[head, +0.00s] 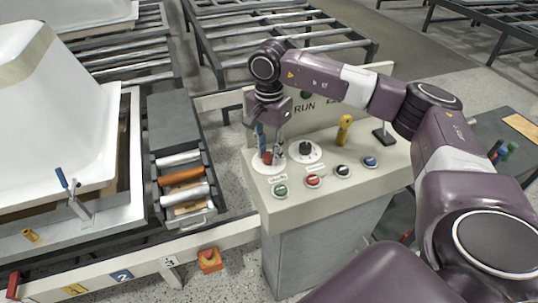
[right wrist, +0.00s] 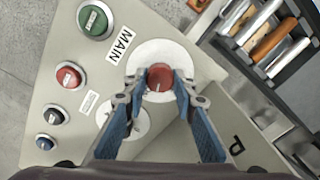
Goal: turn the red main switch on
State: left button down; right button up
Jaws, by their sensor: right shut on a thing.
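The red main switch (right wrist: 159,77) is a round red knob on a white disc, beside the MAIN label (right wrist: 118,46) in the right wrist view. In the head view the red knob (head: 267,158) shows between the fingertips at the left of the console top. My right gripper (right wrist: 161,86) points down over it, with its blue-padded fingers shut on the knob's two sides. A pale line on the knob's top shows in the right wrist view. My left gripper is in neither view.
The console (head: 330,180) also carries a black rotary knob (head: 305,149), a yellow-handled lever (head: 343,130), and green (head: 280,190), red (head: 313,180), black (head: 343,171) and blue (head: 370,161) buttons. A drawer of rollers (head: 184,177) and a white tub shell (head: 60,110) stand left.

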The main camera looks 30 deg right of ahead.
aim_at(269, 155)
jog(key=shift+w+r+m+b, duration=0.1)
jog(key=shift+m+b, duration=0.45)
jog(key=shift+m, duration=1.45)
jog(key=o, duration=1.2)
jog(key=shift+c, duration=0.2)
notch_tip(269, 155, up, 12)
